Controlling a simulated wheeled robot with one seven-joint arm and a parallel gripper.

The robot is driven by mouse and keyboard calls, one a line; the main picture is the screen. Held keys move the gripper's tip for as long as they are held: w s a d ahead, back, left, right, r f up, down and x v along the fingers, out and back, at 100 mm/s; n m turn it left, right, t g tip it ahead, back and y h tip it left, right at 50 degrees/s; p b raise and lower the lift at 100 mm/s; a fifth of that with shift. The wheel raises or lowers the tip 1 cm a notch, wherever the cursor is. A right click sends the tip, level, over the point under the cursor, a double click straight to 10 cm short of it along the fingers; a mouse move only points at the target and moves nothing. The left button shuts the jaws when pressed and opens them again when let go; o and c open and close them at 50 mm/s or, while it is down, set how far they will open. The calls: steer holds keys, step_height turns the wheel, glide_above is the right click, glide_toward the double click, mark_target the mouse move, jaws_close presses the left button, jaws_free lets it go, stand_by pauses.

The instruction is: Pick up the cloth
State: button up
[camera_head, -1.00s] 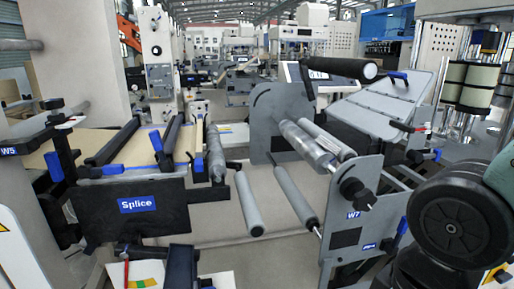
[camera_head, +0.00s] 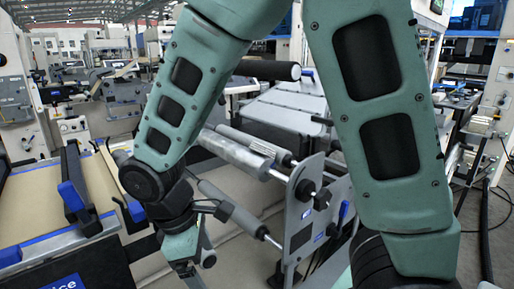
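I see nothing that I can make out as a cloth. My green arm reaches down across the middle of the view and hides much of the machine behind it. The end of my arm, with my gripper (camera_head: 190,265), points down at the bottom edge, left of the roller stand. Its fingertips are cut off or too unclear to tell open from shut.
A splice table (camera_head: 30,205) with blue-tipped clamp bars stands at the left. A roller stand with a grey side plate (camera_head: 305,215) and a silver roller (camera_head: 238,153) is behind my arm. Black cables (camera_head: 485,235) hang at the far right.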

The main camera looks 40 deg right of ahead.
steer(key=w+d+f+n+h, duration=0.15)
steer(key=w+d+h, duration=0.25)
steer(key=w+d, duration=0.4)
steer(key=n+h+p, duration=0.1)
steer(key=n+h, duration=0.5)
steer(key=h, duration=0.4)
glide_toward(258, 146)
steer(key=shift+m+t, duration=0.25)
steer(key=shift+t, duration=0.15)
steer(key=d, duration=0.2)
steer(key=d+p, duration=0.1)
steer(key=d, duration=0.1)
steer(key=d+f+p, duration=0.1)
steer(key=d, duration=0.2)
steer(key=shift+s, duration=0.4)
steer(key=d, duration=0.2)
steer(key=d+p, duration=0.1)
steer(key=d, duration=0.1)
steer(key=shift+s+f, duration=0.15)
steer(key=shift+f, duration=0.1)
steer(key=shift+d+f, duration=0.15)
steer(key=shift+d, duration=0.4)
steer(key=c, duration=1.1)
steer(key=shift+c, duration=0.2)
